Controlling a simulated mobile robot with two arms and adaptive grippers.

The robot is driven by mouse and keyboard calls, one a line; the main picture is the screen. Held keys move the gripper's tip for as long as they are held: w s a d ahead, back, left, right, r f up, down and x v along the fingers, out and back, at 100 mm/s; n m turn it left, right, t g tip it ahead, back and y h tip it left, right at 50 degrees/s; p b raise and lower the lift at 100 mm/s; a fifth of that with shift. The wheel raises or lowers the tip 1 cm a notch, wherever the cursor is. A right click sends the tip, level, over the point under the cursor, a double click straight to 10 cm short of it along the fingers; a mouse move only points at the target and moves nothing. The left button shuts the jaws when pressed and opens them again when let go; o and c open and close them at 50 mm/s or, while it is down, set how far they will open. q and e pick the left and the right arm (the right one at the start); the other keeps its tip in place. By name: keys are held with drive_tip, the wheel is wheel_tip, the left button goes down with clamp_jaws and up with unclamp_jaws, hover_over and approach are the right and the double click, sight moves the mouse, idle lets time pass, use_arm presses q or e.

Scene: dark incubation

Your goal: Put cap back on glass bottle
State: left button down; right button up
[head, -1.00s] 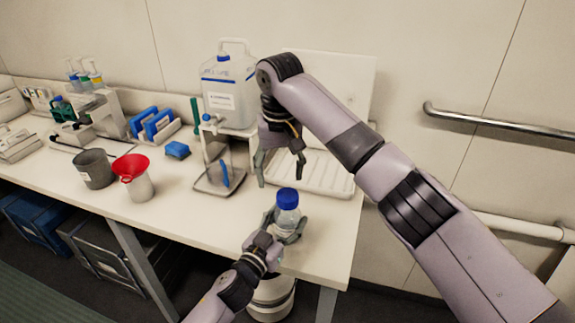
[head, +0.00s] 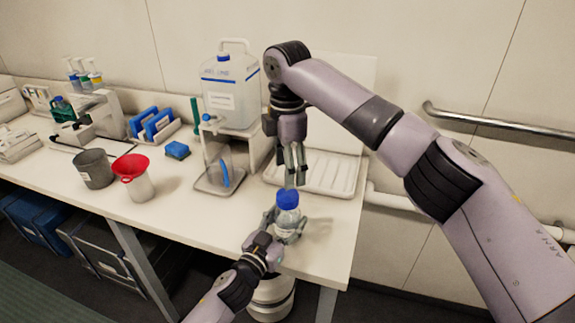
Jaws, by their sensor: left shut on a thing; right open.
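The clear glass bottle (head: 288,222) stands upright near the front right of the bench, with the blue cap (head: 287,199) on its top. Whether the cap is threaded tight I cannot tell. My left gripper (head: 286,227) is shut on the bottle's body from the front, fingers on either side. My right gripper (head: 296,180) is open and points down just above and slightly behind the cap. Its fingers overlap one another in this view, and nothing is visible between them. Its fingertips appear close to the cap; the exact gap is unclear.
A large container (head: 230,92) stands on a raised stand behind left. A white tray (head: 335,172) lies behind the bottle. A red funnel (head: 131,166), a grey beaker (head: 94,168) and a blue sponge (head: 177,150) are to the left.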

sight(288, 195)
drive_tip(key=shift+n, duration=0.4)
drive_tip(key=shift+f, duration=4)
